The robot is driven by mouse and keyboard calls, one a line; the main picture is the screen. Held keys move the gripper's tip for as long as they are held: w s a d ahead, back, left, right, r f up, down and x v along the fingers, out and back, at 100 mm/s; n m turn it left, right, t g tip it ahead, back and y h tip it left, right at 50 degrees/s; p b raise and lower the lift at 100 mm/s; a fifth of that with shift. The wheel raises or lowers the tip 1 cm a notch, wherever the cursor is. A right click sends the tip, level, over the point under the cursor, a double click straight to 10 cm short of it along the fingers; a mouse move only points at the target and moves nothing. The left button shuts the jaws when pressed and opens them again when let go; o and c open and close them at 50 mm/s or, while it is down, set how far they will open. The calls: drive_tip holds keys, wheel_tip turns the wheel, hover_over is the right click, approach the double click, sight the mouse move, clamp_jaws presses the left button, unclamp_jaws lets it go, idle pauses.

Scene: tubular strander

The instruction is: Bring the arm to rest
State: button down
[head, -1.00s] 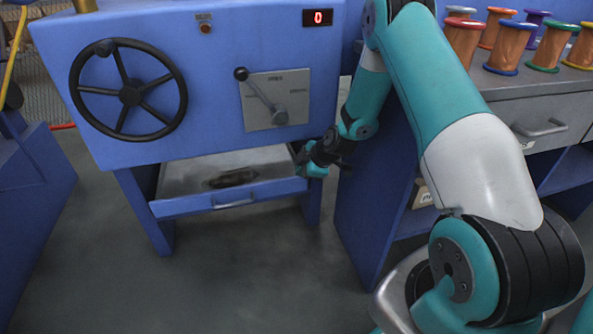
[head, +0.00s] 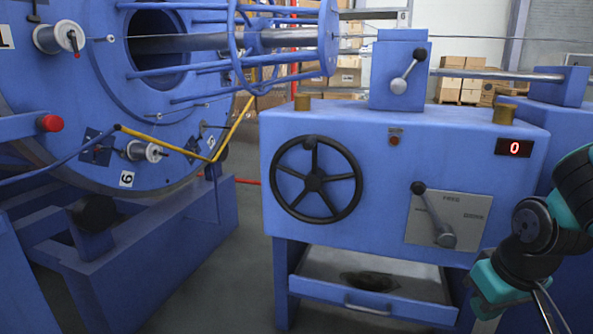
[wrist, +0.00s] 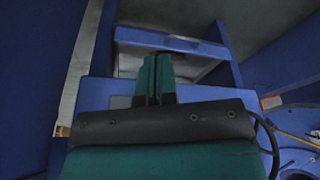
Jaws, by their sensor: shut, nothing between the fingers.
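My arm shows at the right edge of the head view, folded, with its teal and black wrist in front of the blue machine cabinet's (head: 390,165) lower right side. My gripper is at the end of it; in the wrist view its two teal fingers (wrist: 154,78) lie together, shut, with nothing between them. In the head view the fingertips cannot be made out clearly.
The cabinet carries a black handwheel (head: 316,180), a selector lever (head: 434,215) and a red display (head: 514,148) reading 0. Below is an open drawer (head: 345,291) with a dark item inside. A blue strander rotor (head: 105,80) with bobbins stands left. Grey floor lies between.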

drive_tip(key=s+a+r+n+g+y+p, duration=0.25)
drive_tip(key=s+a+r+p, duration=0.25)
drive_tip(key=s+a+r, duration=0.3)
drive_tip(key=s+a+r+n+g+y+p, duration=0.1)
drive_tip(key=s+a+r+n+p, duration=0.2)
drive_tip(key=s+a+r+p, duration=0.55)
wheel_tip(320, 180, up, 37)
drive_tip(key=w+d+p, duration=0.1)
drive_tip(key=w+p, duration=0.1)
drive_tip(key=p, duration=2.8)
drive_tip(key=shift+w+d+p, duration=0.3)
drive_tip(key=shift+w+d, duration=0.05)
drive_tip(key=c, duration=1.8)
unclamp_jaws()
drive_tip(key=shift+f+t, duration=0.1)
drive_tip(key=shift+t, duration=0.15)
drive_tip(key=shift+c, duration=0.2)
